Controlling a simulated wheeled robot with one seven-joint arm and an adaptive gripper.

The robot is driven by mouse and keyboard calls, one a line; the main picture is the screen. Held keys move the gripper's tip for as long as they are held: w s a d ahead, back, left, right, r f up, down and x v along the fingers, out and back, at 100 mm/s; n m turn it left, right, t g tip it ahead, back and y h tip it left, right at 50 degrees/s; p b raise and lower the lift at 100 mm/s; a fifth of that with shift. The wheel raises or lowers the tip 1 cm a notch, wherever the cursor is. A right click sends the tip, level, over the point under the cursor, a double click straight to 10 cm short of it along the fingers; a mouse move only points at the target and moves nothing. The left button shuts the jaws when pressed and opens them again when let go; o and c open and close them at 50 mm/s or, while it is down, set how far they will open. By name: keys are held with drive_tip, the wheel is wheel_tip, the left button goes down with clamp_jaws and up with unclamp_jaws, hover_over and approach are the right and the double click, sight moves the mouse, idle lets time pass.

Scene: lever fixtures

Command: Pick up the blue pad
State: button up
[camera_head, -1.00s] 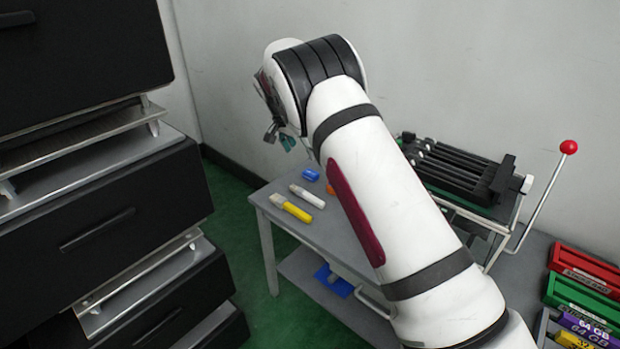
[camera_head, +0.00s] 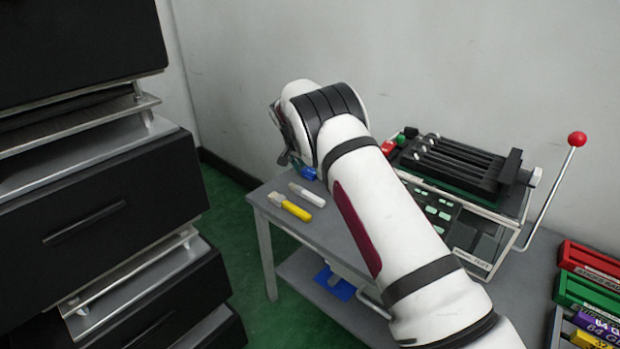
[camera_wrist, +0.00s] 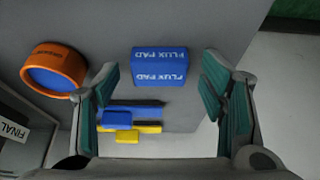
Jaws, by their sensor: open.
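The blue pad (camera_wrist: 159,68), a block marked "FLUX PAD", lies on the grey table in the wrist view. It sits beyond my fingertips, roughly centred between the two teal-lined fingers. My gripper (camera_wrist: 160,88) is open and empty above the table. In the head view a bit of blue (camera_head: 306,172) shows just below my wrist at the table's far corner; my gripper (camera_head: 286,158) is largely hidden there behind the wrist.
A round orange container (camera_wrist: 54,70) with a blue top stands left of the pad. A lever fixture (camera_head: 455,180) with a red-knobbed lever stands right. Black drawers (camera_head: 125,215) stand left.

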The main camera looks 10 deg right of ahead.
drive_tip(key=shift+c, duration=0.2)
drive_tip(key=c, duration=0.8)
drive_tip(key=shift+r, duration=0.15)
wheel_tip(320, 180, up, 3)
drive_tip(key=shift+r+p, duration=0.2)
drive_tip(key=shift+p, duration=0.8)
drive_tip(key=s+p, duration=0.1)
drive_tip(key=s, duration=0.4)
drive_tip(key=s+d+r+p, duration=0.1)
drive_tip(key=s, duration=0.4)
drive_tip(key=s+p, duration=0.1)
drive_tip(key=s, duration=0.5)
drive_tip(key=shift+d+r, duration=0.2)
drive_tip(key=shift+d, duration=0.2)
